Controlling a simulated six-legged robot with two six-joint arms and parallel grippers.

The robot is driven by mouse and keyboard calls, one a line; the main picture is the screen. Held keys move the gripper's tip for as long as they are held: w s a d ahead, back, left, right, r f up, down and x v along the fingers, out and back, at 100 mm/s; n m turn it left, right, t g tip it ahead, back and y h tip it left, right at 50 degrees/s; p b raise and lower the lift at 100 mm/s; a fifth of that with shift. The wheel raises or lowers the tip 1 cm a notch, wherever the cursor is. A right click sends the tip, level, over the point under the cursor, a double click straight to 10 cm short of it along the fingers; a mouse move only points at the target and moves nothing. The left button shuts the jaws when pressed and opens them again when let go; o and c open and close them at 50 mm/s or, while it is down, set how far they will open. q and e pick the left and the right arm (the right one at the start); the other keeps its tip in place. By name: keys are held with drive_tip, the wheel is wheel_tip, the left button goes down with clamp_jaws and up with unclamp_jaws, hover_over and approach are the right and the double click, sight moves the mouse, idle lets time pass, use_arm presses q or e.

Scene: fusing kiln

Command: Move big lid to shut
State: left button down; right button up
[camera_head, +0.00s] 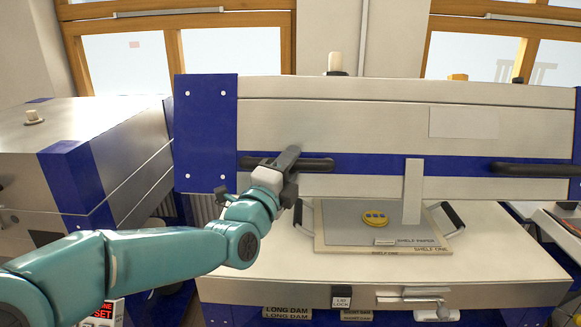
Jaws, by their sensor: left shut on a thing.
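The big lid (370,117) of the kiln is raised. Its cream inner or front face with blue corners and a blue stripe stands upright, facing me. A black left handle (318,164) and a black right handle (540,170) stick out from the stripe. My left gripper (284,168) is shut on the left handle, and it hides the middle of that handle. The kiln base (225,278) lies below the lid, with a pale flat top. My right gripper is not in view.
A smaller metal kiln (85,160) stands at left. A latch (425,298) is on the base front.

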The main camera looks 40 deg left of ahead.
use_arm(q)
drive_tip(key=s+d+f+b, duration=0.1)
drive_tip(key=s+f+b, duration=0.1)
drive_tip(key=f+b, duration=1.1)
drive_tip(key=s+d+f+t+b, duration=0.1)
drive_tip(key=s+d+f+b, duration=0.1)
drive_tip(key=f+b, duration=1.1)
drive_tip(key=shift+f+m, duration=0.3)
drive_tip(key=shift+f, duration=0.15)
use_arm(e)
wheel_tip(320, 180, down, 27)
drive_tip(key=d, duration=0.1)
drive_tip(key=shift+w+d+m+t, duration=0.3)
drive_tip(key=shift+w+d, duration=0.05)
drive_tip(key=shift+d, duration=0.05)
use_arm(q)
drive_tip(key=shift+s+a, duration=0.1)
drive_tip(key=c, duration=0.9)
unclamp_jaws()
drive_tip(key=shift+a+f, duration=0.1)
drive_tip(key=shift+r, duration=0.25)
drive_tip(key=shift+s, duration=0.1)
